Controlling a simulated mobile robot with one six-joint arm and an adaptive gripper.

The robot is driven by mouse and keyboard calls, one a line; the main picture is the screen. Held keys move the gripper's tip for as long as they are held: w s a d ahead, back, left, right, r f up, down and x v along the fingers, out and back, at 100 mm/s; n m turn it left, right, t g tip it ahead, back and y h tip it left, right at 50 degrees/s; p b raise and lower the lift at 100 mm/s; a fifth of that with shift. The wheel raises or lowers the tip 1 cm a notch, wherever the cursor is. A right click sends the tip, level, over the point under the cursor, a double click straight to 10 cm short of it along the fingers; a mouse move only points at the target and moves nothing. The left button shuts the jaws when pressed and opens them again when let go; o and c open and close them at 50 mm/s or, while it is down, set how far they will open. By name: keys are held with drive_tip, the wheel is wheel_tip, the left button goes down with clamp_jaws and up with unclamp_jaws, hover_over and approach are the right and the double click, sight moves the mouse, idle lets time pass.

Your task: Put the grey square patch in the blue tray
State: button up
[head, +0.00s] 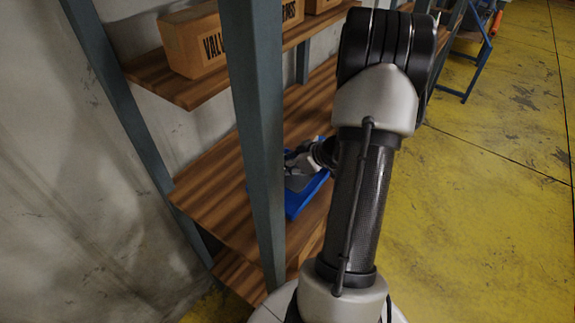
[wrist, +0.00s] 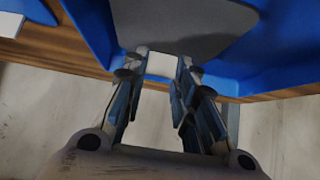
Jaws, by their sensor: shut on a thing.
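The grey patch (wrist: 185,28) fills the top middle of the wrist view, with a pale tab-like piece at its near edge. My gripper (wrist: 160,68) is shut on that near edge, the pale piece between its fingertips. The blue tray (wrist: 90,30) shows around and beneath the patch, its walls on both sides. In the head view, the blue tray (head: 312,198) lies on the wooden shelf, with the grey patch (head: 297,183) over it and my gripper (head: 308,166) close above. My arm hides part of the tray. I cannot tell whether the patch touches the tray floor.
A shelf post (head: 258,140) stands just left of the tray. An upper shelf (head: 165,80) carries a cardboard box (head: 198,45). A white item (wrist: 10,24) lies left of the tray. The yellow floor (head: 480,210) at right is open.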

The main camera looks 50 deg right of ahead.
drive_tip(key=shift+f+b, duration=0.15)
drive_tip(key=shift+b, duration=0.2)
drive_tip(key=o, duration=1.1)
drive_tip(key=shift+c, duration=0.2)
drive_tip(key=shift+r+p, duration=0.3)
drive_tip(key=shift+p, duration=0.2)
drive_tip(key=p+v, duration=0.1)
drive_tip(key=v, duration=1.1)
drive_tip(key=shift+p, duration=0.4)
